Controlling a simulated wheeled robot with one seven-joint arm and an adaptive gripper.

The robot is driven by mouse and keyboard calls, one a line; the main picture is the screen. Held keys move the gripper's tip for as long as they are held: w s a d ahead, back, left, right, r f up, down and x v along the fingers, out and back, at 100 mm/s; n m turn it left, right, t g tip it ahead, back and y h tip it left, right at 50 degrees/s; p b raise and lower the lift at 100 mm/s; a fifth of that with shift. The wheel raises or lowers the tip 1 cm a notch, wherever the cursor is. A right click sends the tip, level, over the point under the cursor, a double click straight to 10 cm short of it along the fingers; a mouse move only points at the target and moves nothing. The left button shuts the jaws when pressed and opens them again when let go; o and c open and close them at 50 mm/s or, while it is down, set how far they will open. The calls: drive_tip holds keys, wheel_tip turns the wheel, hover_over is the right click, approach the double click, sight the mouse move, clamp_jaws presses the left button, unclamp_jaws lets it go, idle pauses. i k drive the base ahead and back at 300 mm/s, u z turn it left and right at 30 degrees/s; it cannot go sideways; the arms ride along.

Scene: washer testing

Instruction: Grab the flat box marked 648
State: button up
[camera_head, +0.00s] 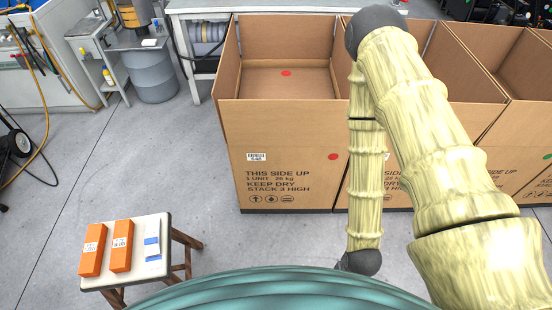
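A small stool (147,277) at lower left holds two orange boxes, a left one (92,250) and a right one (122,246), side by side with white labels. A small white and blue item (152,246) lies to their right. The labels on these are too small to read surely, so I cannot tell which is the flat box marked 648. A large open cardboard carton (290,135) in the middle has a small label with blurred digits. My arm reaches down at right, apart from the stool; my gripper is not in view.
More open cartons (487,100) stand to the right, partly behind my arm. A workbench (200,8) and a grey barrel (150,75) are at the back. A hose runs at far left. The grey floor (185,165) between stool and barrel is clear.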

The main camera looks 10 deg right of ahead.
sight(91, 259)
drive_tip(key=u, duration=1.6)
